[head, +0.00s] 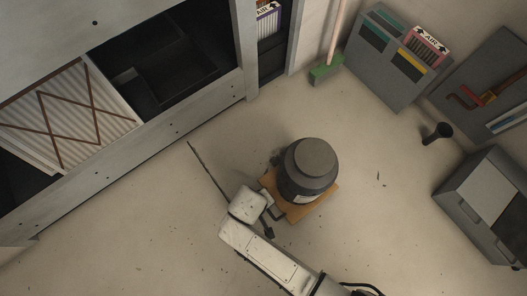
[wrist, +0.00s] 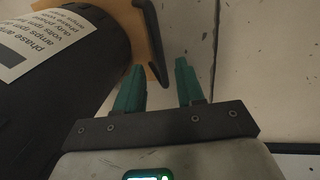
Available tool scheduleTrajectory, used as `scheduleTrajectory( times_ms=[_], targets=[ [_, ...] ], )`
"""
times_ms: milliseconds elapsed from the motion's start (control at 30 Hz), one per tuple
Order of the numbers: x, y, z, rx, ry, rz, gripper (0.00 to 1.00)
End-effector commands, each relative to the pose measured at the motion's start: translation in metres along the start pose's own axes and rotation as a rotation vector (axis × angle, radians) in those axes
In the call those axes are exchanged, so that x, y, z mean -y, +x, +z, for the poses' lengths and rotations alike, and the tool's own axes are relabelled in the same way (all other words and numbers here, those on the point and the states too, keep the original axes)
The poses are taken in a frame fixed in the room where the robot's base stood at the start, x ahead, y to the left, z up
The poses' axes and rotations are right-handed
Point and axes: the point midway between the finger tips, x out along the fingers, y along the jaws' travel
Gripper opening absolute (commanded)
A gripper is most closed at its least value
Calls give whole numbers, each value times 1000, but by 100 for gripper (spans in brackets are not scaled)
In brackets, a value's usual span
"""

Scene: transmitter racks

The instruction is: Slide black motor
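The black motor (head: 309,165) is a dark, round-topped drum standing upright on an orange-brown base (head: 329,200) on the floor in the head view. In the wrist view the motor (wrist: 50,90) fills the left side, with a white printed label (wrist: 45,45). Its orange base (wrist: 150,25) carries a black bent handle (wrist: 152,45). My gripper (head: 271,218) is low beside the base's near-left edge. In the wrist view my gripper (wrist: 160,80) has two teal fingers spread apart. The handle's end shows between the fingertips; I cannot tell whether it touches them.
A rack cabinet (head: 170,130) with open bays runs along the left. A grey box (head: 480,205) stands at right. Open floor lies around the motor.

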Motion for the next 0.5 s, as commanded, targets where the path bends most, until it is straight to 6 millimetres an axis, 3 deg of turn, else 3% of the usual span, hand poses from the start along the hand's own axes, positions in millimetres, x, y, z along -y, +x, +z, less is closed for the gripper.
scheduleTrajectory(
  times_ms=[33,200,500],
  targets=[
    [1,13,0,1,0,1,38],
    [0,30,0,1,1,0,38],
    [0,35,0,-1,1,-1,38]
  ],
)
